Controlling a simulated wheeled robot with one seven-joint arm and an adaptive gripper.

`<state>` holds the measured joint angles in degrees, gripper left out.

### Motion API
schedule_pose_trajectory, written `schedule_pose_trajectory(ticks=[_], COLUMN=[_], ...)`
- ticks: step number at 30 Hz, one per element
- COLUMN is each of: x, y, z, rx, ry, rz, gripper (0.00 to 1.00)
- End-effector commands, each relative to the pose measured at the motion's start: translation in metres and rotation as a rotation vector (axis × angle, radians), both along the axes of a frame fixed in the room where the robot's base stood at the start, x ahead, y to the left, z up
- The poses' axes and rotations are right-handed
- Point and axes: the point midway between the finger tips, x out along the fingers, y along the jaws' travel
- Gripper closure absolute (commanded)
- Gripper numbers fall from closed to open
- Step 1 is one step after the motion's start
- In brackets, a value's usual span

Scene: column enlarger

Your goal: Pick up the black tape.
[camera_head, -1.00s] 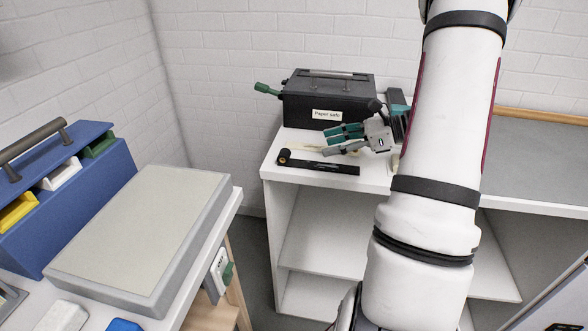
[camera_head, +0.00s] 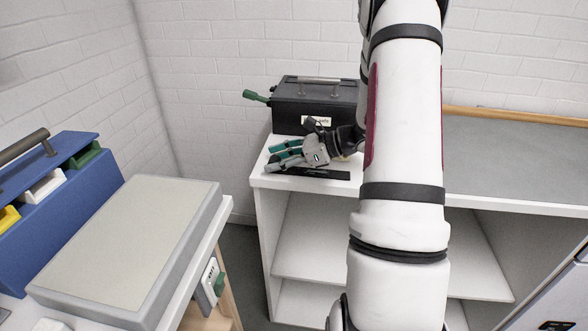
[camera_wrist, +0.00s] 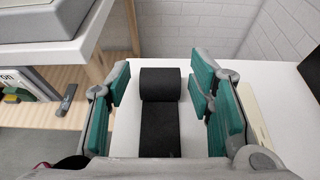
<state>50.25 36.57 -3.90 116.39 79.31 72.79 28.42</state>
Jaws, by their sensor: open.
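The black tape (camera_wrist: 160,130) lies on the white cabinet top, a roll at its far end and a flat strip running from it towards me in the wrist view. In the head view the strip (camera_head: 325,174) shows, while its roll end is hidden behind my gripper. My gripper (camera_head: 277,157) is open, with its green-padded fingers over the roll end. In the wrist view the fingers stand left and right of the tape, with white surface showing between them and it. I cannot tell their exact height above the surface.
The black paper safe box (camera_head: 290,108) with a green handle stands just behind my gripper. A pale flat item (camera_wrist: 253,112) lies right of the right finger. The cabinet's front edge is close to the tape. A worktop with a grey-framed board (camera_head: 130,240) stands at the left.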

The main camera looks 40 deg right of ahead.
Motion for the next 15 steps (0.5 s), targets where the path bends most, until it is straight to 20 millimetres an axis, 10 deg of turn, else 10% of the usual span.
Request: schedule_pose_trajectory(ticks=[7,15], x=[0.0033,0.0031], y=[0.0022,0.0021], z=[-0.0014,-0.0014], rx=[-0.001,0.0], ry=[0.0,0.0], rz=[-0.002,-0.001], gripper=[0.52,0.97])
